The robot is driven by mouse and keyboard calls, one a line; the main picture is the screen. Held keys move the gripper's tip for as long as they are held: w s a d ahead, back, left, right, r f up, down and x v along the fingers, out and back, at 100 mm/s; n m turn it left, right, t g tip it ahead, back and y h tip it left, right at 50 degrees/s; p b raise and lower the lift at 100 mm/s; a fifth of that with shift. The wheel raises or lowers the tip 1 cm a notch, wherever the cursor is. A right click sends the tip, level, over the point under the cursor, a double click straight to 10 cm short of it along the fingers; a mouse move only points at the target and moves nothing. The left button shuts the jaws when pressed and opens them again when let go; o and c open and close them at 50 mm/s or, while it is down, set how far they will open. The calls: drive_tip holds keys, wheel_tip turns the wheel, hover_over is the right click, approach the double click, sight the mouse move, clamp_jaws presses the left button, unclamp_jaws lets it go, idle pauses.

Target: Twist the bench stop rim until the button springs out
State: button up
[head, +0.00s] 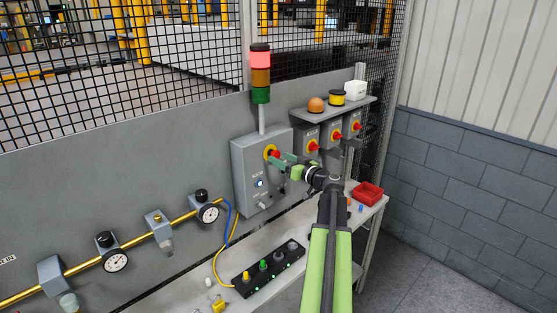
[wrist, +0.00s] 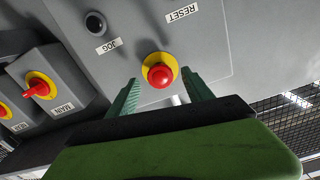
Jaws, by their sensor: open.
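The bench stop is a red button (wrist: 163,76) on a yellow collar (wrist: 155,59), set in the face of a grey control box (wrist: 205,45). In the head view the yellow collar (head: 267,151) shows on the box (head: 252,185), with the red button (head: 276,154) partly behind my gripper (head: 281,159). In the wrist view my gripper (wrist: 160,80) is open, with one green finger on each side of the button. Gaps show between the fingers and the button; I cannot tell how near the tips are to the box face.
Several red rotary switches on yellow plates, one marked MAIN (wrist: 40,87), stand beside the box. A stack light (head: 260,75) glows red above it. A shelf (head: 340,112), a red bin (head: 368,194) and a black button strip (head: 268,268) are nearby.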

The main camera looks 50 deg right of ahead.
drive_tip(key=shift+w, duration=0.7)
